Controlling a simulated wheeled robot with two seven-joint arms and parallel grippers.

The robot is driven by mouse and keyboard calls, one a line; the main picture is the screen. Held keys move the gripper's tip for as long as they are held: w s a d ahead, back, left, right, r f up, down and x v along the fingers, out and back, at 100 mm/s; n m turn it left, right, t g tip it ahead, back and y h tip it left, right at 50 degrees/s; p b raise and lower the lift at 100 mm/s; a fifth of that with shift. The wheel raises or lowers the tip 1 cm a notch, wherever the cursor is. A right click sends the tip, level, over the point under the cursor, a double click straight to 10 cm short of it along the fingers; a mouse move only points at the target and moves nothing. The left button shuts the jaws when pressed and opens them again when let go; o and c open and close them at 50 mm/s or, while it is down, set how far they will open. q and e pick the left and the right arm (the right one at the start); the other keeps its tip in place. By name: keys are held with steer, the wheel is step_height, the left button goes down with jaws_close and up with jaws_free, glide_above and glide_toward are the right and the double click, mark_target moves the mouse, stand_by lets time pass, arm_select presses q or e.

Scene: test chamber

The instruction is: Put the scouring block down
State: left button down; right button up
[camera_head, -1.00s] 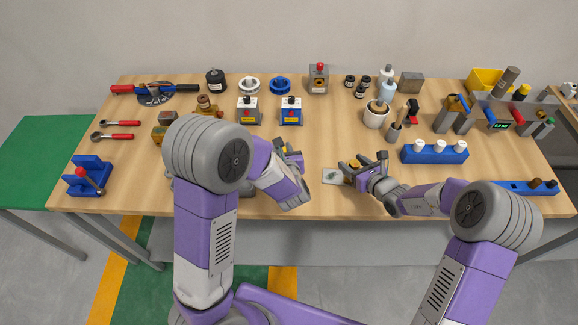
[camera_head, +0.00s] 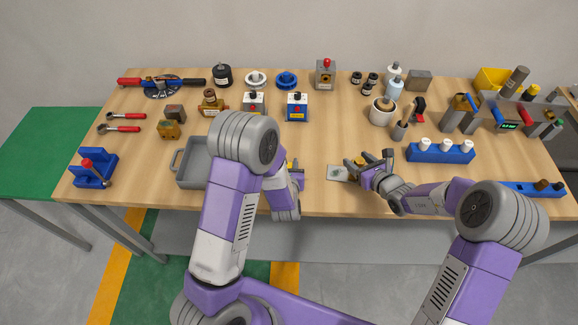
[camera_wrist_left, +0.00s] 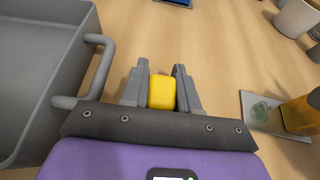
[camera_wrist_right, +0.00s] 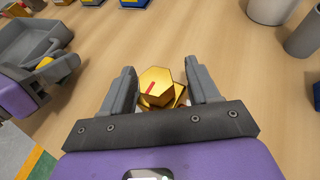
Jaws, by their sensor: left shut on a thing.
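The scouring block (camera_wrist_left: 162,92) is a yellow block held between the fingers of my left gripper (camera_wrist_left: 160,85). In the head view my left gripper (camera_head: 293,168) is over the front part of the table, between the grey tray and a small plate; my arm hides most of it. I cannot tell whether the block touches the tabletop. My right gripper (camera_wrist_right: 162,75) has its fingers apart around a brass hexagonal part (camera_wrist_right: 155,84) with a red mark, with a gap visible on the right side.
A grey tray (camera_head: 190,176) with a handle stands left of my left gripper. A small grey plate (camera_head: 338,174) with a greenish patch lies to its right, beside the brass part. Blue-based boxes (camera_head: 297,107) stand behind. Bare wood lies between them.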

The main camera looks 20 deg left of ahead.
arm_select(q)
steer(key=shift+f, duration=0.5)
steer(key=shift+f, duration=0.2)
steer(key=c, duration=0.8)
jaws_free()
steer(key=shift+c, duration=0.2)
steer(key=shift+r, duration=0.15)
steer(key=shift+s+d+r, duration=0.1)
steer(key=shift+s+r, duration=0.1)
steer(key=shift+s, duration=0.05)
steer(key=v, duration=0.6)
steer(key=shift+s+d+r, duration=0.15)
steer(key=shift+s+r, duration=0.05)
steer(key=shift+s, duration=0.15)
steer(key=shift+o, duration=0.4)
